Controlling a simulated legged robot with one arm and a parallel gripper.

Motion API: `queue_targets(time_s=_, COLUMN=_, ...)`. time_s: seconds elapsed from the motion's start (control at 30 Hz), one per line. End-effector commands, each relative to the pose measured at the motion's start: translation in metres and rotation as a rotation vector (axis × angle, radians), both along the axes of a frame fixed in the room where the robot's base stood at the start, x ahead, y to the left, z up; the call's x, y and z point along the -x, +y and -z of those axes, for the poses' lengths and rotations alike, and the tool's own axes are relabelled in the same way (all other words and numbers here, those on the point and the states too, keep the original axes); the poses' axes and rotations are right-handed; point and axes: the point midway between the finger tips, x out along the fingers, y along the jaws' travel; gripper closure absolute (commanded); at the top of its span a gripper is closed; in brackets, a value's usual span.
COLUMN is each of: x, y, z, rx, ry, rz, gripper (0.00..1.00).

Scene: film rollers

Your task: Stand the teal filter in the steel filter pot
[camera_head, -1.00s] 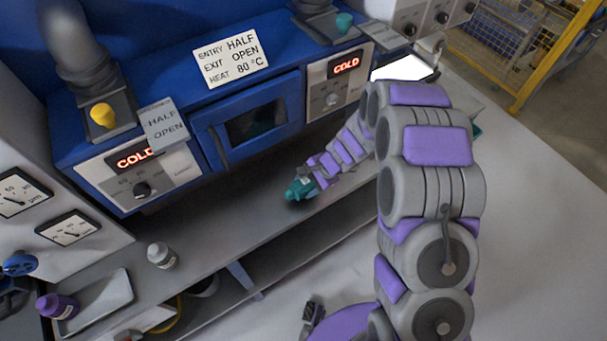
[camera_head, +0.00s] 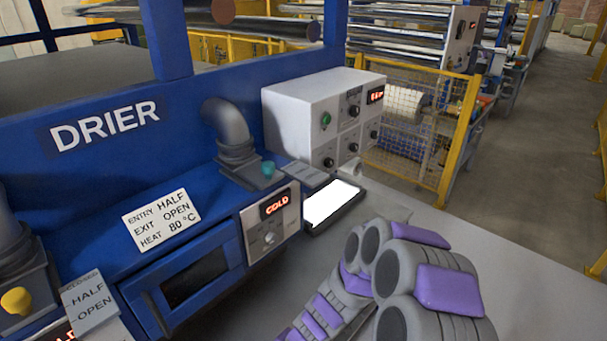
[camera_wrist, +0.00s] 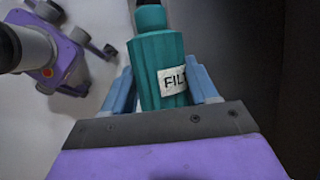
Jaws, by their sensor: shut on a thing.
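The teal filter (camera_wrist: 155,52) is a ribbed cylinder with a dark tip and a white label reading "FIL". In the wrist view, my gripper (camera_wrist: 160,85) is shut on it, with a blue finger on each side. The filter points away from the purple and grey palm. In the head view my gripper and the filter are out of frame below the bottom edge. I cannot make out the steel filter pot for certain in any view.
The blue drier (camera_head: 95,215) fills the left, with a "COLD" panel (camera_head: 270,222). A bright white panel (camera_head: 332,203) lies on the grey bench before a grey control box (camera_head: 300,125). A yellow-framed mesh guard (camera_head: 415,135) stands behind.

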Motion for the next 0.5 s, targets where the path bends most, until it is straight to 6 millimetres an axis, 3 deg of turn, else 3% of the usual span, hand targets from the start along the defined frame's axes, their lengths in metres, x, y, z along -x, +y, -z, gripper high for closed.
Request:
queue_targets(time_s=0.17, x=-0.019, y=0.0, z=-0.007, rx=0.004, ry=-0.006, rz=-0.027, gripper=0.79)
queue_targets(time_s=0.37, x=-0.067, y=-0.009, z=-0.029, rx=0.004, ry=-0.008, rz=-0.111, gripper=0.79)
queue_targets(time_s=0.5, x=-0.095, y=-0.026, z=-0.048, rx=0.002, ry=-0.004, rz=-0.196, gripper=0.79)
